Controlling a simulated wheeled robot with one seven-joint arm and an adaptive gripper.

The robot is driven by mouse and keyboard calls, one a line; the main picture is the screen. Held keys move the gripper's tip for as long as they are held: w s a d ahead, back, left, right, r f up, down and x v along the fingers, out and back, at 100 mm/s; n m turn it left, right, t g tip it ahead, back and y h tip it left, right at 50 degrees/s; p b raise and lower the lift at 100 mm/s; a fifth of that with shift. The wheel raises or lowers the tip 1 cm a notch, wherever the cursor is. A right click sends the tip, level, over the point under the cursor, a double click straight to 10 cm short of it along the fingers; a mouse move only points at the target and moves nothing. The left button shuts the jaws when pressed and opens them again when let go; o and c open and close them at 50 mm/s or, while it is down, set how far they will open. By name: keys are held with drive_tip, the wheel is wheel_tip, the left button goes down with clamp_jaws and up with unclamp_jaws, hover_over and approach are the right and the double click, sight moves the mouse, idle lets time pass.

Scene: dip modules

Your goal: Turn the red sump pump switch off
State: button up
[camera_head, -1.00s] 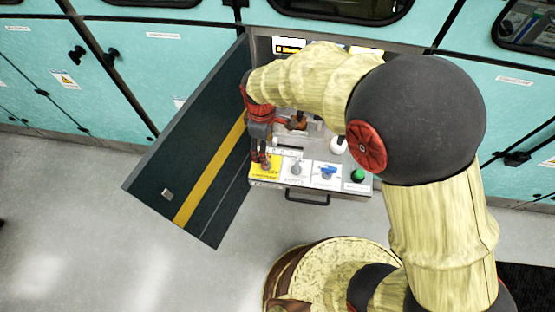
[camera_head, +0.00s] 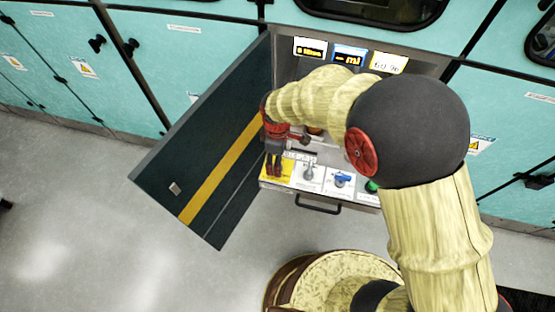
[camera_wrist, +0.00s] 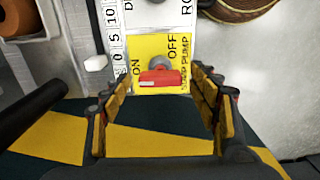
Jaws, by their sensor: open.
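The red sump pump switch (camera_wrist: 158,78) sits on a yellow plate (camera_wrist: 148,48) marked ON at the left and OFF at the upper right in the wrist view. Its red handle lies on the lower side of a grey round hub. I cannot tell exactly which mark it points to. My gripper (camera_wrist: 158,88) is open, with one finger on each side of the switch and visible gaps to both. In the head view my gripper (camera_head: 274,168) is over the yellow plate (camera_head: 280,180) at the panel's left end, and it hides most of the switch.
A white-plated switch (camera_head: 309,174), a blue switch (camera_head: 343,180) and a green button (camera_head: 372,186) stand to the right. The open dark door (camera_head: 205,150) with a yellow stripe is close on the left. Lit displays (camera_head: 349,55) are behind. A handle (camera_head: 310,207) sticks out in front.

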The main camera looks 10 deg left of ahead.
drive_tip(key=shift+c, duration=0.2)
drive_tip(key=c, duration=1.1)
drive_tip(key=shift+c, duration=0.2)
